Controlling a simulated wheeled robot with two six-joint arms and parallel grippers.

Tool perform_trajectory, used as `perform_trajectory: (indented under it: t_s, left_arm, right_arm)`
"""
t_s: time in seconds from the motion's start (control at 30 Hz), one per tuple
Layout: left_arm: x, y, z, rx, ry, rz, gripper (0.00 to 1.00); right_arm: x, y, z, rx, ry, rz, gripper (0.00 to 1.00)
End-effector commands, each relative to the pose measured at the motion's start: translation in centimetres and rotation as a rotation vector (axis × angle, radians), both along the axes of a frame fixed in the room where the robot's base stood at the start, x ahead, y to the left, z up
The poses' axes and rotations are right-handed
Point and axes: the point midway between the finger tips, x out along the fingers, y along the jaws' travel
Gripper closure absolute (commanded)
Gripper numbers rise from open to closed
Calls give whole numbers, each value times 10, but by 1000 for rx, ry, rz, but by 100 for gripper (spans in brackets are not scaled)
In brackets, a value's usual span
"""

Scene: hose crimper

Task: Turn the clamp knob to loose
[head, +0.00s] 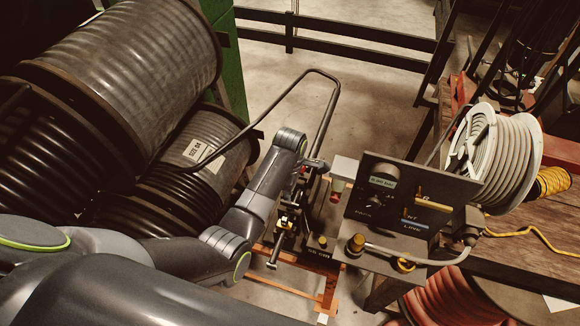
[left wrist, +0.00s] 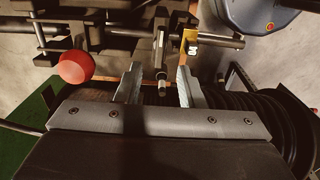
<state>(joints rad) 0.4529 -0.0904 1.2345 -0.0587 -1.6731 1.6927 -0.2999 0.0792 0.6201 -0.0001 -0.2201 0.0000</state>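My left arm reaches in from the left in the head view, its gripper (head: 306,172) over the far left side of the crimper bench (head: 318,243). In the left wrist view the left gripper (left wrist: 158,82) is open, its two grey fingers apart. A dark upright part with a pale tip (left wrist: 162,86) shows in the gap between them; I cannot tell whether they touch it. A round red knob (left wrist: 76,67) is left of the fingers, apart from them. I cannot tell which part is the clamp knob. My right gripper is not in view.
A dark labelled panel (head: 415,190) stands right of the gripper, with brass fittings (head: 355,243) in front. A bent metal bar (head: 325,110) rises behind the gripper. Large black hose reels (head: 135,55) crowd the left; a white hose reel (head: 500,150) sits on a wooden table at right.

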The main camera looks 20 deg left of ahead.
Motion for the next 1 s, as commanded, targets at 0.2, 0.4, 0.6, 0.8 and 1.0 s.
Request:
perform_trajectory:
  t_s: [0.2, 0.4, 0.6, 0.8, 1.0]
  left_arm:
    - [1, 0, 42, -1, -6, 0, 65]
    - [0, 0, 80, -1, -4, 0, 65]
    - [0, 0, 100, -1, -2, 1, 65]
    - [0, 0, 102, -1, 1, 1, 65]
    - [0, 0, 102, -1, 0, 1, 65]
  right_arm:
    - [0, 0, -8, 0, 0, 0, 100]
    - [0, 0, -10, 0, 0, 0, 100]
    - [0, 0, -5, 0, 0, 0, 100]
    - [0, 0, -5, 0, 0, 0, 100]
    - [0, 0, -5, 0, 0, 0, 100]
